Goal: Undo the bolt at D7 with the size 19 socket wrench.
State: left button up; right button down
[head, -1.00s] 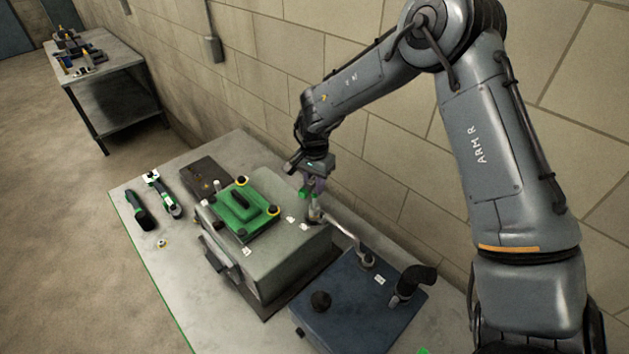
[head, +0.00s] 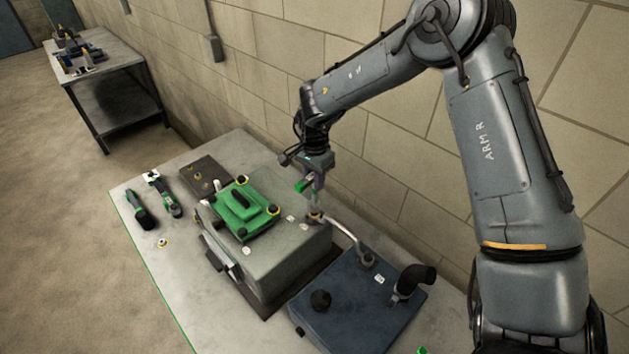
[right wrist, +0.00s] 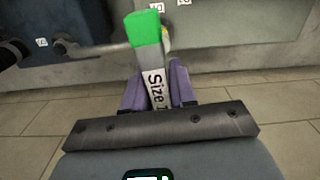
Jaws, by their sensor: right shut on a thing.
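My right gripper (head: 316,186) is shut on the socket wrench (right wrist: 148,50), above the back right corner of the grey block. The wrench has a green end, and its label reads "Size 1" with the rest cut off, so I cannot confirm 19. In the head view its green end (head: 301,186) sticks out left of the fingers. Below the gripper, a yellow-ringed fitting (head: 315,217) sits at the pipe's end. The wrench's lower end is close above it; I cannot tell if they touch. I cannot read which bolt is D7. My left gripper is not in view.
A green cover (head: 243,209) with bolts at its corners sits on the grey block (head: 284,258). A bent pipe (head: 343,232) runs to the blue unit (head: 362,305). Two green-and-black tools (head: 141,212) (head: 164,196) lie on the bench (head: 190,300). The wall is close behind.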

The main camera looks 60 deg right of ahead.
jog(key=m+b, duration=0.1)
jog(key=m, duration=0.3)
jog(key=m+b, duration=0.1)
jog(key=m, duration=0.3)
jog(key=m+b, duration=0.1)
jog(key=m, duration=0.3)
jog(key=m+b, duration=0.1)
jog(key=m, duration=0.3)
jog(key=m+b, duration=0.1)
jog(key=m, duration=0.3)
jog(key=shift+b, duration=0.3)
jog(key=m+b, duration=0.1)
jog(key=m, duration=0.3)
jog(key=m+b, duration=0.1)
jog(key=m, duration=0.2)
jog(key=shift+m, duration=0.4)
jog(key=shift+m+b, duration=0.5)
jog(key=shift+m, duration=1.1)
